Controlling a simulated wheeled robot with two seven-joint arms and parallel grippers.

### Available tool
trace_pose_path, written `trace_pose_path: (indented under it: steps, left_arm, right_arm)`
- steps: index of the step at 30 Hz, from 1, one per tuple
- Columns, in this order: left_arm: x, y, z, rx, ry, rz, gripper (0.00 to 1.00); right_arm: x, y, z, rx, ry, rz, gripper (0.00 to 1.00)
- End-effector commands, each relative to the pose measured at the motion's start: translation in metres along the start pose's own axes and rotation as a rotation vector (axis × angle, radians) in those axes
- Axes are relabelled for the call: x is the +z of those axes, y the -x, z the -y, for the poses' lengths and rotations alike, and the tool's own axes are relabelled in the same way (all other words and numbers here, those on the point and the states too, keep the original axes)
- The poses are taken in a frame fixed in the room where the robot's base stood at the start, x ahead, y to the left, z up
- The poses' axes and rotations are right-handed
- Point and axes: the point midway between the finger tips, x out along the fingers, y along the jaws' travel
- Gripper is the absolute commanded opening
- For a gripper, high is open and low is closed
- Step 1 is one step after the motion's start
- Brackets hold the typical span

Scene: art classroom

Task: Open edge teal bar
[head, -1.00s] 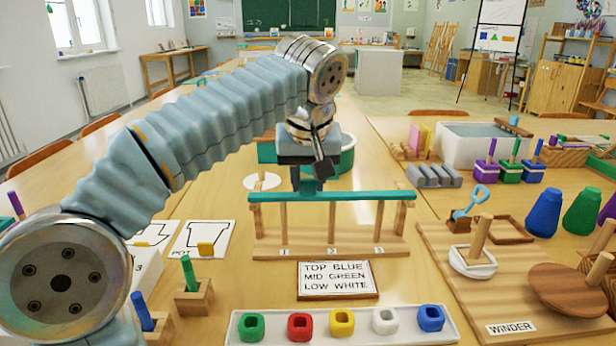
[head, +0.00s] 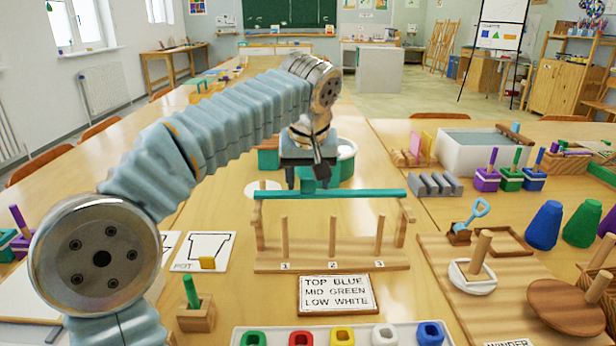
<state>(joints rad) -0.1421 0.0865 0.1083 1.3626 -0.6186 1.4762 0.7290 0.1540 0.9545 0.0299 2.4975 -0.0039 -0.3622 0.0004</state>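The teal bar (head: 365,193) lies across the top of a wooden stand (head: 330,262) with several upright pegs. The bar is now above and behind the peg tops, and a clear gap shows between bar and pegs. Wooden side pieces show below both ends of the bar. My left gripper (head: 307,183) points down at the bar's middle-left, with its dark fingers on both sides of a small teal handle on the bar. It looks shut on that handle, though the contact is partly hidden. My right gripper is not in view.
A sign (head: 338,294) stands in front of the stand, and a white tray (head: 265,328) of coloured rings lies nearer. A winder board (head: 450,290) is at the right. A card with a pot outline (head: 205,245) and a peg block (head: 196,318) are at the left.

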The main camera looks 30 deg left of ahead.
Motion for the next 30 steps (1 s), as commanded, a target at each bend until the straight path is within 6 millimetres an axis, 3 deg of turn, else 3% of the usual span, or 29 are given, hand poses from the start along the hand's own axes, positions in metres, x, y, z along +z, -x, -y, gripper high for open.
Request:
trace_pose_path:
  steps: [8,11,21,30]
  left_arm:
    - [0.0,0.007,0.0,0.0,0.0,0.0,0.57]
    - [-0.001,0.024,-0.001,0.002,-0.001,-0.002,0.57]
    - [-0.002,0.106,-0.001,0.002,-0.002,-0.001,0.57]
    - [0.0,0.137,-0.001,0.001,-0.001,0.0,0.57]
  right_arm:
    - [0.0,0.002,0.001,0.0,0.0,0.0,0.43]
    - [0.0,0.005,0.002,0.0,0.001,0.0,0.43]
    - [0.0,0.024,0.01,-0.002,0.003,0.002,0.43]
    - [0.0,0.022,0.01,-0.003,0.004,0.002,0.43]
